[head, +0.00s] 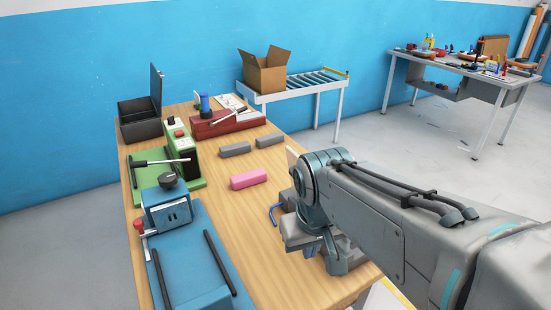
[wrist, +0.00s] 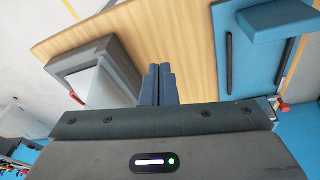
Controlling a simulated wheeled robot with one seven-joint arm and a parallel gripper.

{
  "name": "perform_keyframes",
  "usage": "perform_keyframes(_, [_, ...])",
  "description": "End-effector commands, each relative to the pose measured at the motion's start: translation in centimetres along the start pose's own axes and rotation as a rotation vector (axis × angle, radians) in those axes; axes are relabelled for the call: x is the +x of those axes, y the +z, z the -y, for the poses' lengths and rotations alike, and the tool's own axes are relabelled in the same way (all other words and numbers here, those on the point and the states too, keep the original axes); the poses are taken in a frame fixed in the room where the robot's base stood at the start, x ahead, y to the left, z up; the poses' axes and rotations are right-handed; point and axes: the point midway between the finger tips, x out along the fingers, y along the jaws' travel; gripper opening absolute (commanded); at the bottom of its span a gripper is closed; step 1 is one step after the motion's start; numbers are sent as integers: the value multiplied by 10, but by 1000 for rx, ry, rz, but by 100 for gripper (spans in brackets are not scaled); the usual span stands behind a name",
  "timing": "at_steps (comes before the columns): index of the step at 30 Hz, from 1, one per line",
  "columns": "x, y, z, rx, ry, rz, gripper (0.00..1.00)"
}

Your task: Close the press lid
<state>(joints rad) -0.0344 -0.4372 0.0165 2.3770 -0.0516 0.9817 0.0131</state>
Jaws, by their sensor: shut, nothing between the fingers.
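A grey box-like unit (wrist: 95,75) with a pale slanted panel (wrist: 98,88) and a red catch (wrist: 76,97) stands at the left of the wrist view. It looks like the press with its lid, but I cannot tell how far the lid is raised.
The wooden table (head: 270,255) carries a blue machine (head: 190,260) with black bars, a green press-like device (head: 178,170), a red device (head: 225,125), a pink block (head: 248,179), two grey blocks (head: 235,150) and an open black box (head: 138,117). Bare table lies between the blue machine and my arm.

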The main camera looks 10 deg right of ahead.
Motion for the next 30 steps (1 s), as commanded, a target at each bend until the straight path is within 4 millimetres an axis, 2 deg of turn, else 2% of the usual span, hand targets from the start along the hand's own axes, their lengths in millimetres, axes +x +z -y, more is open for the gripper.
perform_keyframes(1, [-7,-18,3,-36,18,14,0])
perform_keyframes(9, [-53,-118,20,-201,163,109,0])
perform_keyframes(15, [-74,-168,39,-266,248,148,0])
perform_keyframes(19, [-82,-184,47,-283,277,159,0])
perform_keyframes(23, [-81,-189,48,-288,289,164,0])
perform_keyframes(26, [-72,-188,46,-288,290,167,0])
perform_keyframes(30, [-48,-184,38,-288,290,168,0])
